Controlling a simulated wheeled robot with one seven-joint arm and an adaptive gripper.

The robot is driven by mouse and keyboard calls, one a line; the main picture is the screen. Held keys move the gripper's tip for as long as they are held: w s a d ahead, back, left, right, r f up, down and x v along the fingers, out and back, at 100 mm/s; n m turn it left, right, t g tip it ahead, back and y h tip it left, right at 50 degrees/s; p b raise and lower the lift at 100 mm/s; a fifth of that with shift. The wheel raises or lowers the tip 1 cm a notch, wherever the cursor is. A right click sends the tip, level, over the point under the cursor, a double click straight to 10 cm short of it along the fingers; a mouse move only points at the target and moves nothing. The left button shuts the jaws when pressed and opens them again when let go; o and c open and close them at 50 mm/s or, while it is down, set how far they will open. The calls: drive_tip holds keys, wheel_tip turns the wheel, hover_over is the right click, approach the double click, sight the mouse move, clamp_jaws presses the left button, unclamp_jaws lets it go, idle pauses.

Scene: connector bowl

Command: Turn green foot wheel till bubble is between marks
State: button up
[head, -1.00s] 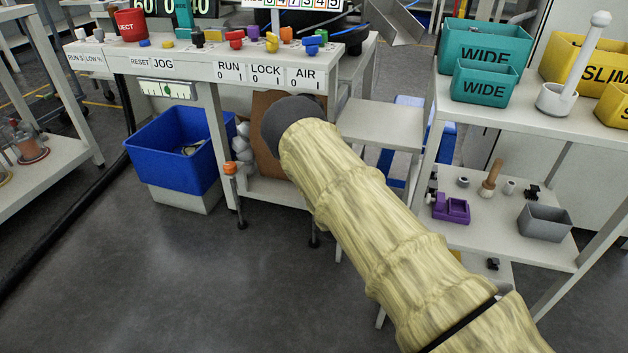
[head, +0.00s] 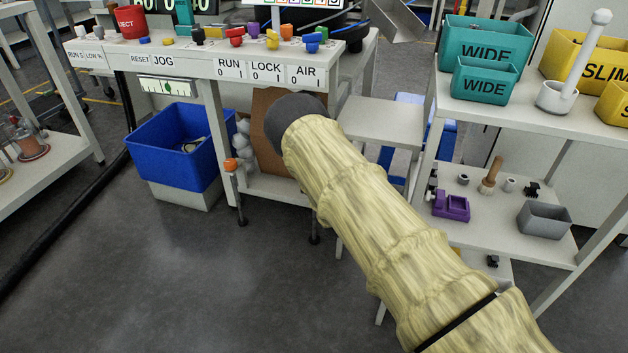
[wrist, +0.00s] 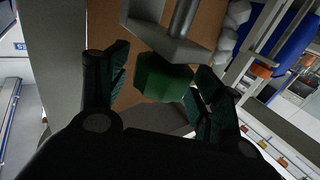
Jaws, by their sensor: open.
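In the wrist view a dark green foot wheel (wrist: 163,78) lies between the two spread fingers of my gripper (wrist: 158,86), below a grey metal bracket with a rod. The fingers stand apart on either side of the wheel. I cannot tell whether either one touches it. In the head view the level (head: 168,87) is a small pale strip with a green vial on the bench's front. Its bubble and marks are too small to read surely. My arm hides the gripper and the green wheel in the head view.
A shelf (head: 500,240) with a purple part (head: 451,207) and grey box (head: 544,219) stands right. The front floor is clear.

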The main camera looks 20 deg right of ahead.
drive_tip(key=s, duration=0.7)
drive_tip(key=shift+s, duration=0.25)
drive_tip(key=w+a+m+g+h+b, duration=0.2)
drive_tip(key=a+m+g+h+b, duration=0.6)
drive_tip(key=m+h, duration=0.6)
drive_tip(key=w+d, duration=0.1)
drive_tip(key=d, duration=0.1)
drive_tip(key=w+d+n+h+b, duration=0.1)
drive_tip(key=w+d, duration=0.1)
drive_tip(key=w+d+n+g+b, duration=0.1)
drive_tip(key=d, duration=0.1)
drive_tip(key=shift+w+d+f+h, duration=0.3)
drive_tip(key=shift+w+d, duration=0.05)
drive_tip(key=shift+b+x, duration=0.4)
drive_tip(key=shift+x, duration=0.35)
drive_tip(key=shift+r, duration=0.15)
